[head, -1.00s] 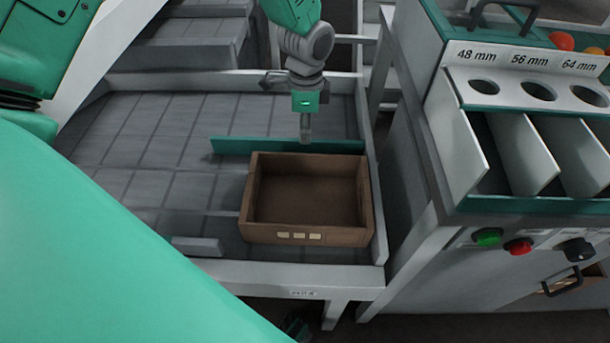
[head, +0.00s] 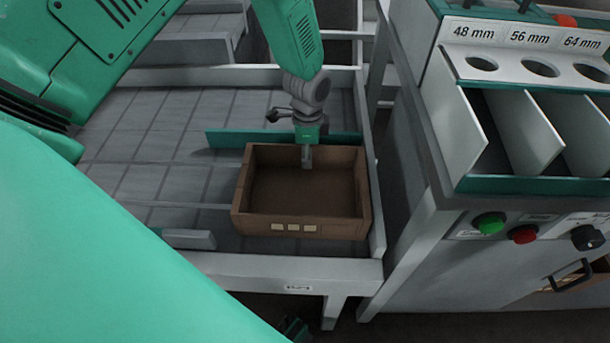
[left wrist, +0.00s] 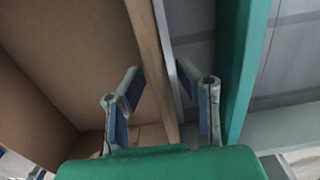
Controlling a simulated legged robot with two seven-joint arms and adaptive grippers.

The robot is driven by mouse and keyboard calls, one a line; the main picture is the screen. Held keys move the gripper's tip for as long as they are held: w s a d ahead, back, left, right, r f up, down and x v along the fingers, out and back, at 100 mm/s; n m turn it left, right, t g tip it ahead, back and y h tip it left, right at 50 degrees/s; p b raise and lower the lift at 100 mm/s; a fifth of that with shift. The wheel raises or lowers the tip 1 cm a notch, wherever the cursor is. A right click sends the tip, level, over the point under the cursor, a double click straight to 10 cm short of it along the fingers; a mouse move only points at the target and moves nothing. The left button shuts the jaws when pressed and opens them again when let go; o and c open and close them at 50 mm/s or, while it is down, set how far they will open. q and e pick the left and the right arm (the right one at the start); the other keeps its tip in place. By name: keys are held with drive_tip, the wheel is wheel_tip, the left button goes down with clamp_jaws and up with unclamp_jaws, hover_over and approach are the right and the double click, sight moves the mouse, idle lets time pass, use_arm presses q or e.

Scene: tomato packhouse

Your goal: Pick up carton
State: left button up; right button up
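The carton (head: 300,228) is an open, empty brown box with small pale labels on its front wall. It stands upright at the right end of the grey tiled bed. My left gripper (head: 307,160) points down at the carton's far wall. In the left wrist view my left gripper (left wrist: 159,76) is open, with one finger inside the carton and one outside. The carton wall (left wrist: 152,70) runs between the fingers, with small gaps visible. My right gripper is not in view.
A green strip (head: 225,138) stands just behind the carton. A low white rail (head: 260,267) bounds the bed in front. To the right stands a sizing machine with a holed panel (head: 510,66) and buttons.

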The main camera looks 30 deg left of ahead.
use_arm(q)
drive_tip(key=shift+r, duration=0.15)
drive_tip(key=shift+c, duration=1.2)
drive_tip(key=shift+a, duration=0.1)
clamp_jaws()
drive_tip(key=shift+s+a, duration=0.1)
drive_tip(key=shift+a, duration=0.25)
